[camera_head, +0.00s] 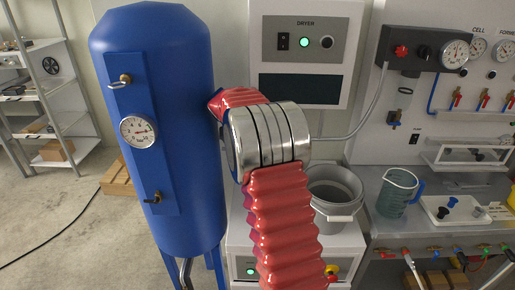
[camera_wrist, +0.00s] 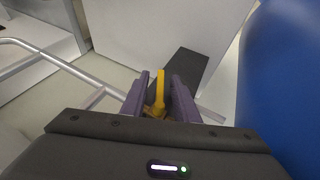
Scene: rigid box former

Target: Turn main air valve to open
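In the wrist view, a yellow lever handle (camera_wrist: 159,88), apparently the main air valve, stands upright between the two purple finger pads of my gripper (camera_wrist: 161,80). A gap shows around the lever, so my gripper looks open around it; whether either finger touches it I cannot tell. The base of the lever is partly hidden by the fingers. A silver pipe (camera_wrist: 62,66) runs down from the left toward the lever. In the head view, my red-sleeved arm reaches behind the blue tank, and my gripper and the yellow lever are hidden.
The blue tank (camera_head: 160,70), with a gauge (camera_head: 139,131), stands close at the right in the wrist view (camera_wrist: 285,80). A dryer cabinet (camera_head: 305,55) stands behind my arm. A grey bucket (camera_head: 335,195) and a bench with a jug (camera_head: 398,195) are at the right.

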